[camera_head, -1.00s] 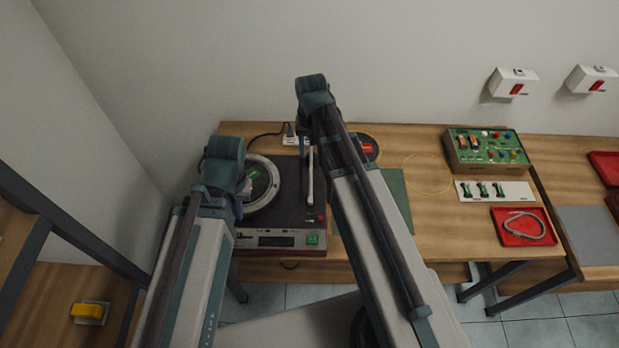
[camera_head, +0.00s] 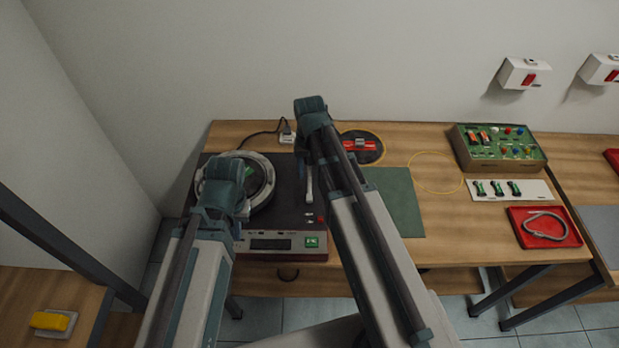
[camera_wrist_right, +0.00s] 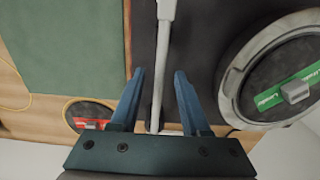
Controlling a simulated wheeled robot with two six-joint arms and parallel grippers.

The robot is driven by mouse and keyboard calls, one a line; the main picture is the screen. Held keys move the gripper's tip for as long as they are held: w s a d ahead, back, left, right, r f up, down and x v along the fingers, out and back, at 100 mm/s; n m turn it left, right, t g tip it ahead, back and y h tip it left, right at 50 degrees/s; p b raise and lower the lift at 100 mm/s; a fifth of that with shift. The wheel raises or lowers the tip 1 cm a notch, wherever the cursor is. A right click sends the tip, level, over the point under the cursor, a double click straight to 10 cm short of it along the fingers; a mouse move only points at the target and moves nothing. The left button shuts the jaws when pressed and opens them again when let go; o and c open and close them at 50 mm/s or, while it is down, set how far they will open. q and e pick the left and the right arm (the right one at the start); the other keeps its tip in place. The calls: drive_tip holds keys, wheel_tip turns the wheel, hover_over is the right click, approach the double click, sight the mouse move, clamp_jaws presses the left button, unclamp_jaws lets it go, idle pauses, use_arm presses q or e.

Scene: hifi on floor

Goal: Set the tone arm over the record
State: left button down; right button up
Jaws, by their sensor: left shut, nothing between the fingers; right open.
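The record player (camera_head: 285,220) stands at the left of the bench. Its round platter (camera_head: 268,181) has a silver rim and carries a dark record with a green label (camera_wrist_right: 290,88); my left arm partly covers it in the head view. The pale tone arm (camera_head: 309,187) lies to the right of the platter, not over the record. In the right wrist view the tone arm (camera_wrist_right: 161,60) runs between the fingers of my open right gripper (camera_wrist_right: 159,73), with gaps on both sides. My left gripper (camera_head: 243,205) is shut and empty above the player's left side, mostly hidden by its arm.
A dark disc with a red label (camera_head: 375,151) lies behind a green mat (camera_head: 400,205). A green circuit box (camera_head: 500,148), a white strip (camera_head: 485,190) and a red tray (camera_head: 545,240) stand at the right. An empty yellow ring (camera_head: 436,157) marks clear bench.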

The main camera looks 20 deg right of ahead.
drive_tip(key=shift+f, duration=0.1)
clamp_jaws()
idle(1.4)
